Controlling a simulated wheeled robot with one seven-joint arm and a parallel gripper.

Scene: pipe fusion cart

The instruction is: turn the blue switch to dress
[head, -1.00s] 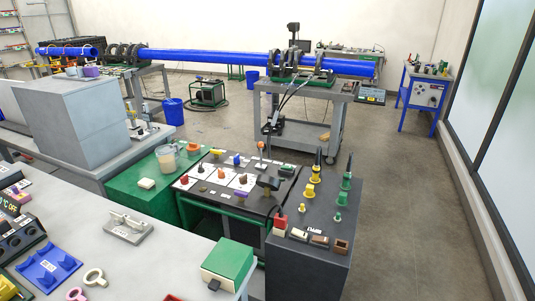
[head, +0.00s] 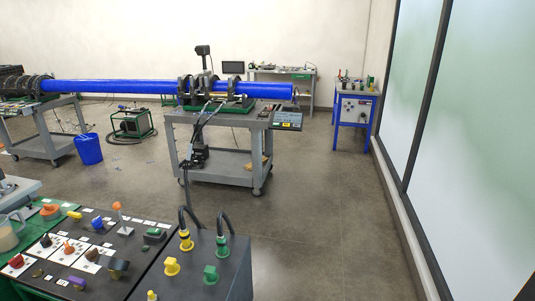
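A small blue switch (head: 97,223) stands on the dark top of a control cart (head: 128,257) at the lower left of the head view. White label plates lie around it, but their lettering is too small to read, so I cannot tell which position it points to or where dress is marked. My gripper is not in view.
Other knobs crowd the cart, including an orange-topped lever (head: 117,207) and a yellow plug (head: 186,242). A grey trolley (head: 225,166) carries a blue pipe (head: 120,87). A blue stand (head: 356,112) is at the back right. The floor (head: 330,220) in the middle right is clear.

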